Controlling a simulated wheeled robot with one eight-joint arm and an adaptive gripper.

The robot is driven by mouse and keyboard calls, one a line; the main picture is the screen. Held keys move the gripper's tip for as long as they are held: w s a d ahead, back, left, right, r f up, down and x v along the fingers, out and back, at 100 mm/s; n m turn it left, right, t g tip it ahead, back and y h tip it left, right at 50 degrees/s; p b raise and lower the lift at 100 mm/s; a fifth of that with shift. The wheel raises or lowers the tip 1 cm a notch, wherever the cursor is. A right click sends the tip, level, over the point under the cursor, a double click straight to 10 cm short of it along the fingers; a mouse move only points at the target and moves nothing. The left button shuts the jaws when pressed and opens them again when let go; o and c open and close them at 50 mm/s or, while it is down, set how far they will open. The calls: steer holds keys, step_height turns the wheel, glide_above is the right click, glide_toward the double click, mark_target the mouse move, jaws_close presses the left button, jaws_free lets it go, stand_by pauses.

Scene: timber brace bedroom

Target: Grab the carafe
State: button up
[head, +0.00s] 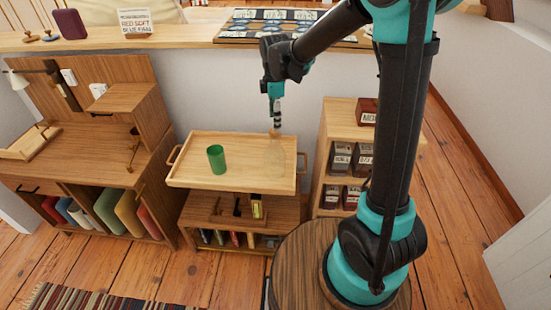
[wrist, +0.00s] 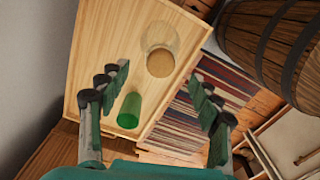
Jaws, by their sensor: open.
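The carafe (head: 276,157) appears to be the clear glass vessel on the right part of the wooden tray (head: 240,181); its outline is faint. In the wrist view the clear carafe (wrist: 160,60) shows beyond my fingertips, near the tray's edge. A green cup (head: 216,158) stands on the tray to the left of the carafe. The green cup (wrist: 129,111) also shows between my fingers' lines in the wrist view. My gripper (head: 277,125) is above the carafe's end of the tray. It is open and empty, its fingers spread in the wrist view (wrist: 160,82).
A wooden desk (head: 75,150) stands left of the tray stand. A shelf unit (head: 345,112) with dark boxes stands close on the right. A long ledge (head: 185,32) with a sign and a patterned board runs behind. A round wooden top (head: 295,260) is in front.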

mark_target(275, 139)
step_height(275, 139, down, 10)
steer(key=shift+s+r, duration=0.1)
steer(key=shift+r, duration=0.1)
stand_by(0.3)
jaws_close()
